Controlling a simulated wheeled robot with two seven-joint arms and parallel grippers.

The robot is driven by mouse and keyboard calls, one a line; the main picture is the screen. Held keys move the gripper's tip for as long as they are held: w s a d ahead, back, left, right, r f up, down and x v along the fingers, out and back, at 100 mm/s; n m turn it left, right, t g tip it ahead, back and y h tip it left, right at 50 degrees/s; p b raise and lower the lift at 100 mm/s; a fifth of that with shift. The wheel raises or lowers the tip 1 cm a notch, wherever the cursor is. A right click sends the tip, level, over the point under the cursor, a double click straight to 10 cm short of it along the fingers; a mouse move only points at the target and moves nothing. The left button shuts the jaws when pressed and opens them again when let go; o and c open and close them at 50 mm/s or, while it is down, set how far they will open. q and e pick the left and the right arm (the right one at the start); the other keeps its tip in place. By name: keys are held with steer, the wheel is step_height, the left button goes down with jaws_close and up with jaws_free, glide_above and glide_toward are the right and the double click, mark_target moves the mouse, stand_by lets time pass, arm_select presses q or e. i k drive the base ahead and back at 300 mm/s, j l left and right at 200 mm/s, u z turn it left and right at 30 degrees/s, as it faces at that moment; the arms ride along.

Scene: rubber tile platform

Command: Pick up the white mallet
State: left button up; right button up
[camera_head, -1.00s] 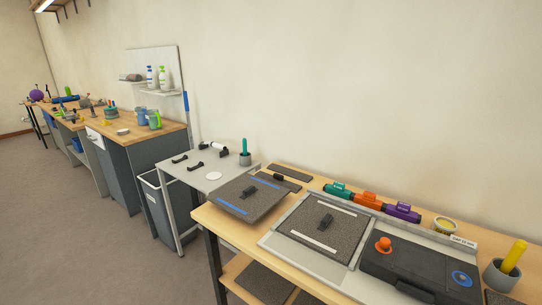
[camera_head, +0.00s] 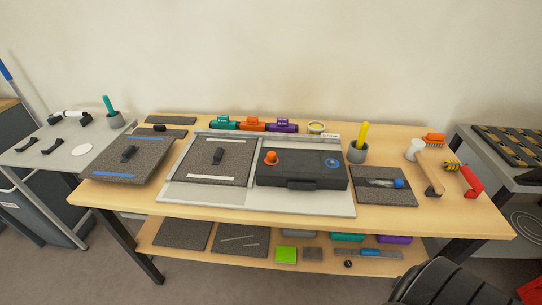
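The white mallet (camera_head: 415,149) lies on the right part of the wooden table. Its pale head points to the back left, and a light wooden handle runs toward the front right, close to a small black piece (camera_head: 434,191). Nothing is holding it. Neither of my grippers shows in the head view. A dark ribbed part at the lower right edge looks like part of my own arm or body.
An orange brush (camera_head: 433,139) and a red-handled tool (camera_head: 471,180) lie close to the mallet. A dark tile with a blue-ended tool (camera_head: 398,183) is to its left. A grey cup with a yellow stick (camera_head: 357,152) stands further left. A grey side table adjoins on the right.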

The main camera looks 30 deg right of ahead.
mark_target(416, 147)
steer(key=z, duration=2.25)
steer(key=i+l+u, duration=0.1)
steer(key=l+u, duration=0.15)
steer(key=u, duration=0.15)
steer(key=i+l+u, duration=0.1)
steer(key=l+u, duration=0.15)
steer(key=u, duration=0.2)
